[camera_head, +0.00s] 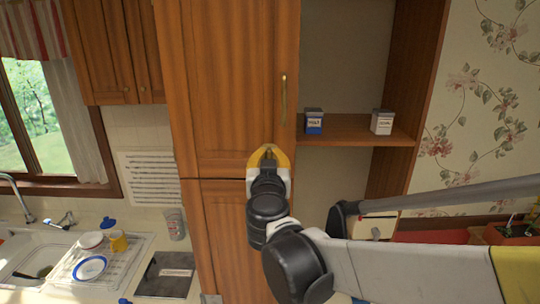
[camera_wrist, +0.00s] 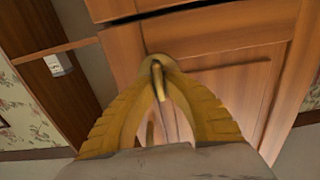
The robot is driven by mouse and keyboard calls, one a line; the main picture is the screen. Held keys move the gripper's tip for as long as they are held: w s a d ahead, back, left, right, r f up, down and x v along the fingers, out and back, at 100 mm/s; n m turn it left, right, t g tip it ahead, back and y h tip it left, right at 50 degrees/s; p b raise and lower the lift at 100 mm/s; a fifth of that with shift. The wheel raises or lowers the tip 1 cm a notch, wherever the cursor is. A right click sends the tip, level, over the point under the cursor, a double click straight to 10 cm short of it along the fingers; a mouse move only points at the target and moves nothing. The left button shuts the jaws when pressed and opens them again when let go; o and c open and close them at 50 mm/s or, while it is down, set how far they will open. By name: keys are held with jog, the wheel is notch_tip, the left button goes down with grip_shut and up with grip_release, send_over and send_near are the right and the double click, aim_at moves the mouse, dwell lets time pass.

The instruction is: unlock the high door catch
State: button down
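The catch (camera_wrist: 156,72) is a small brass piece on the tall wooden cupboard, near the lower edge of the upper door (camera_head: 225,90). My gripper (camera_head: 268,153) is at that edge, below and left of the long brass handle (camera_head: 284,100). In the wrist view, which is turned about upside down, the yellow fingertips of my gripper (camera_wrist: 159,65) come together around the catch, with an open gap between the fingers farther back. The fingers partly hide the catch, and I cannot tell its setting. The upper door looks shut.
A lower door (camera_head: 235,235) is beneath the upper one. To the right, an open shelf (camera_head: 350,139) holds a blue-and-white tin (camera_head: 314,122) and a white tin (camera_head: 381,122). To the left are a sink (camera_head: 22,248) and a dish rack (camera_head: 118,262) with crockery.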

jog(key=shift+n, duration=0.4)
jog(key=n+b, duration=0.2)
jog(key=n, duration=0.2)
jog(key=shift+a+f, duration=0.1)
jog(key=shift+a, duration=0.05)
jog(key=n+b, duration=0.1)
jog(key=n, duration=0.3)
jog(key=shift+a+f+n+b, duration=0.1)
jog(key=shift+a+n+b, duration=0.05)
jog(key=shift+n+b, duration=0.15)
jog(key=n+b, duration=0.1)
jog(key=n, duration=0.3)
jog(key=n+b, duration=0.1)
jog(key=n, duration=0.4)
jog(key=shift+a+f, duration=0.1)
jog(key=shift+f, duration=0.1)
jog(key=shift+n, duration=0.3)
jog(key=c, duration=1.5)
grip_release()
jog(key=shift+w, duration=0.1)
